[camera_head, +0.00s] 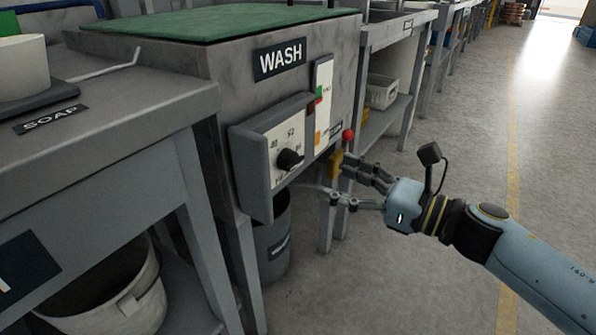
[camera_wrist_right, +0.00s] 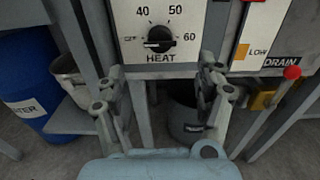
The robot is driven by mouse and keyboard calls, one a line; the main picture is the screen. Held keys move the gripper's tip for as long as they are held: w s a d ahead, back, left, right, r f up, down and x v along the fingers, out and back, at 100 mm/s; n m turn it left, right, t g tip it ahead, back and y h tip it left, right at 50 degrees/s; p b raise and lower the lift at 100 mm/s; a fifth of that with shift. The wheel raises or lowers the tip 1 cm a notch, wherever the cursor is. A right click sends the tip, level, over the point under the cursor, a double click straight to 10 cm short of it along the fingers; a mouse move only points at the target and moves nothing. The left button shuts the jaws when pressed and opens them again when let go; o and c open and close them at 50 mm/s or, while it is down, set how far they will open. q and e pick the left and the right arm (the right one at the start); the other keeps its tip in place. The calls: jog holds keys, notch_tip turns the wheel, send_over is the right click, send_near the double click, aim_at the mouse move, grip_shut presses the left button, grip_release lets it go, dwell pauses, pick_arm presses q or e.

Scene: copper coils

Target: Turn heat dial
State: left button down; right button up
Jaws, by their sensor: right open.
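The heat dial (camera_head: 289,159) is a black round knob on a white plate, on a grey box at the front of the wash station. In the right wrist view the knob (camera_wrist_right: 159,40) sits above the word HEAT, among the marks 40, 50 and 60. Its white pointer line points left. My right gripper (camera_head: 340,182) is open and empty, to the right of the dial box and apart from it. In the wrist view its two fingers (camera_wrist_right: 165,82) stand spread below the dial. My left gripper is not in view.
A panel (camera_head: 323,97) with coloured indicators and a red ball knob (camera_head: 348,135) lies right of the dial. A dark bin (camera_head: 273,240) stands under the box. A white bucket (camera_head: 110,295) sits below the soap table. The floor at right is clear.

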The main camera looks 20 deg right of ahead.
aim_at(298, 164)
jog(key=x, duration=0.8)
jog(key=shift+w+a, duration=0.2)
jog(key=shift+w, duration=0.05)
jog(key=c, duration=1.2)
